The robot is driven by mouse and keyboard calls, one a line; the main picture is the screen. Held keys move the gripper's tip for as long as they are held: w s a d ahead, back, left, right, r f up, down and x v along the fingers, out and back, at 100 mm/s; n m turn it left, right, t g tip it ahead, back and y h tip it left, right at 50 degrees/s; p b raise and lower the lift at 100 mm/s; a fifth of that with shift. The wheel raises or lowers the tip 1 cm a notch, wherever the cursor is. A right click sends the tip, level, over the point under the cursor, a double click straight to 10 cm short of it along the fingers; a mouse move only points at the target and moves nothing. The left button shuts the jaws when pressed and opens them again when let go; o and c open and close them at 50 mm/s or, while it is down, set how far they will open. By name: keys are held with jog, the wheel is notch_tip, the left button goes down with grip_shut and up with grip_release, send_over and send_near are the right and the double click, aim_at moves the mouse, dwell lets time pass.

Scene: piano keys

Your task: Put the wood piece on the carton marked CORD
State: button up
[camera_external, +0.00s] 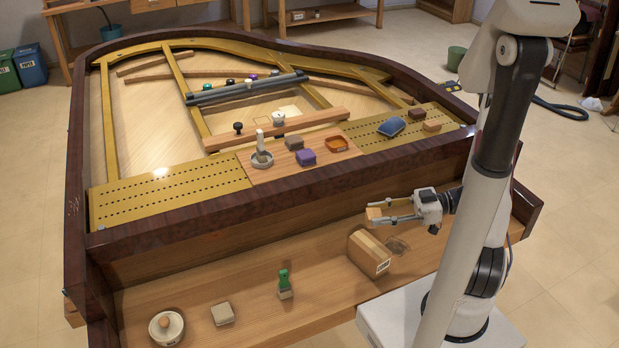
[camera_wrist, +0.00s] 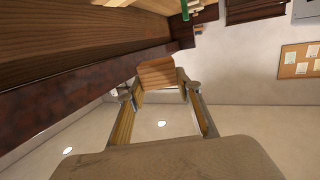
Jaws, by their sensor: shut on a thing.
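My gripper (camera_external: 378,212) is shut on a small light-brown wood piece (camera_external: 373,213), held in the air above and slightly right of a cardboard carton. In the wrist view the wood piece (camera_wrist: 157,73) sits between the two fingertips (camera_wrist: 158,92). The carton (camera_external: 368,254) stands on the wooden ledge in front of the piano body. Its small white label (camera_external: 383,267) faces front right, and its lettering is too small to read surely. The carton's top looks bare. I cannot make out the carton in the wrist view.
The dark piano rim (camera_external: 300,205) rises behind the carton.

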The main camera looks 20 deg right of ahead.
send_over(376, 244)
jog(key=shift+f, duration=2.35)
jog(key=shift+f, duration=2.05)
jog(key=shift+f, duration=0.15)
jog(key=o, duration=0.9)
jog(key=shift+o, duration=0.2)
jog(key=v, duration=1.2)
jog(key=shift+w, duration=0.15)
